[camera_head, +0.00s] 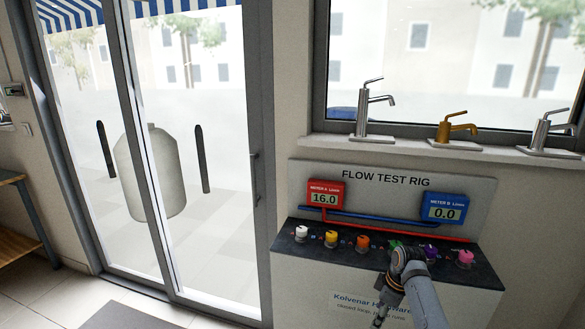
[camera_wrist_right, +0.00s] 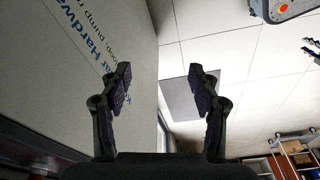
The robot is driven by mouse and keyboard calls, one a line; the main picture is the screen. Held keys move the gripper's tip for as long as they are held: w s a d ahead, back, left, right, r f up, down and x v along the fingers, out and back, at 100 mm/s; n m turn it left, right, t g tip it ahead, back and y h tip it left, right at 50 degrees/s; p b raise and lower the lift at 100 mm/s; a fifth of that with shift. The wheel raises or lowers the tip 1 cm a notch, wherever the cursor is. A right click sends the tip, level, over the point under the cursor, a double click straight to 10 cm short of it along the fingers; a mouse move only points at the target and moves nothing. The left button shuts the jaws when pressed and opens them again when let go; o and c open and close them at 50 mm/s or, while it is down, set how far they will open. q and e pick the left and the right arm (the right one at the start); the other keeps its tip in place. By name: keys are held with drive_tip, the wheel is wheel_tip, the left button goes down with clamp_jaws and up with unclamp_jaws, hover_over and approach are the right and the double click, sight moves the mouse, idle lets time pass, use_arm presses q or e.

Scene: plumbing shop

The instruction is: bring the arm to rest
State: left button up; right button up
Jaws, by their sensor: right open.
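My right gripper (camera_head: 378,318) hangs low in the head view, in front of the flow test rig's front panel. In the right wrist view my right gripper (camera_wrist_right: 160,80) has its two dark fingers wide apart, with nothing between them. It is clear of the rig panel, which fills the left of that view. My right arm comes in from the bottom right and partly covers the green knob (camera_head: 394,245). My left gripper does not show in the head view.
The flow test rig (camera_head: 385,180) has several coloured knobs, a red meter (camera_head: 325,194) reading 16.0 and a blue meter (camera_head: 443,208) reading 0.0. Taps stand on the sill (camera_head: 410,143) above. A glass door (camera_head: 160,150) is at left. Open tiled floor (camera_wrist_right: 235,50) shows beside the gripper.

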drive_tip(key=s+f+m+h, duration=0.1)
drive_tip(key=s+f+m, duration=0.2)
drive_tip(key=s+f, duration=0.45)
drive_tip(key=s+a+r+m+t+h, duration=0.1)
drive_tip(key=s+r+m, duration=0.25)
drive_tip(key=s, duration=0.75)
drive_tip(key=s+r+m+t, duration=0.2)
drive_tip(key=s+m, duration=0.2)
drive_tip(key=s, duration=0.8)
wheel_tip(320, 180, down, 27)
drive_tip(key=s+d+g, duration=0.2)
drive_tip(key=d, duration=0.1)
drive_tip(key=s+f, duration=1.5)
drive_tip(key=s, duration=0.3)
drive_tip(key=shift+s+d+f+m+g, duration=0.3)
drive_tip(key=shift+d+m+g, duration=0.05)
drive_tip(key=shift+d+g, duration=0.05)
